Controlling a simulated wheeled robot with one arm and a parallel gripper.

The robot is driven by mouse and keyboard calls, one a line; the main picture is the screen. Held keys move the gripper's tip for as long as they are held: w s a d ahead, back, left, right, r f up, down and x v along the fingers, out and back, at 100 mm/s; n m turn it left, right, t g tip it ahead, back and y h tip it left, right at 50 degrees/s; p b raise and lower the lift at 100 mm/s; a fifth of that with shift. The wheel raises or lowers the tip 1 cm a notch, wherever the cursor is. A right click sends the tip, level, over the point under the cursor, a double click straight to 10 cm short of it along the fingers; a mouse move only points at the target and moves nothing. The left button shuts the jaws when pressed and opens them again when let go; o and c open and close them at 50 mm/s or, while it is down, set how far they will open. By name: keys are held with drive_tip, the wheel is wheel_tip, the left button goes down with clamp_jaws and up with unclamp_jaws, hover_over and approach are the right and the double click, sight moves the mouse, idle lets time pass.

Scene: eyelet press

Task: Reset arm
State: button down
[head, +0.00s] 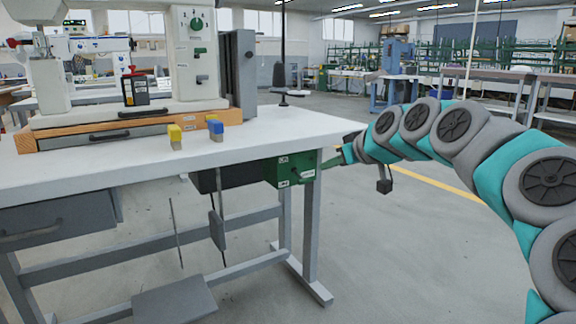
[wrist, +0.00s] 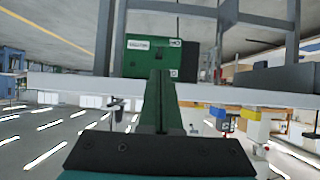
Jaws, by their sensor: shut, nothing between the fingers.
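My arm comes in from the right of the head view and bends over toward the table. My gripper (head: 328,164) is at its end, just right of the green control box (head: 284,171) that hangs under the table's right end. In the wrist view, which is upside down, my gripper (wrist: 160,76) shows two green fingers pressed together with nothing between them. They point at the green box (wrist: 147,52). I cannot tell whether the fingertips touch it.
The white table (head: 262,126) carries the press machine (head: 192,70), a drawer unit (head: 110,137) and small yellow and blue blocks (head: 216,131). Under it are a pedal (head: 173,304) and grey legs. The floor to the right is open, with a yellow line.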

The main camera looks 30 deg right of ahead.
drive_tip(key=s+a+f+n+g+y+p, duration=0.1)
drive_tip(key=s+a+f+g+p, duration=0.2)
drive_tip(key=a, duration=0.9)
drive_tip(key=s+a+f+n+g+y+p, duration=0.1)
drive_tip(key=s+a+f+g+y+p, duration=0.15)
drive_tip(key=a, duration=0.85)
drive_tip(key=s+a+f+g+h+p, duration=0.1)
drive_tip(key=s+a+f+g+p, duration=0.1)
drive_tip(key=s, duration=0.6)
drive_tip(key=s+a+f+m+g+h+p, duration=0.1)
drive_tip(key=s+a+f+g, duration=0.2)
drive_tip(key=s, duration=0.6)
drive_tip(key=s+a+f+m+g+h+p, duration=0.1)
drive_tip(key=s+a+f+g+p, duration=0.1)
drive_tip(key=s+f, duration=0.3)
drive_tip(key=s+g, duration=0.1)
drive_tip(key=s, duration=0.3)
drive_tip(key=shift+s+a+f+p, duration=0.15)
drive_tip(key=shift+a+f+p, duration=0.05)
drive_tip(key=shift+f+p, duration=0.15)
drive_tip(key=shift+h, duration=0.25)
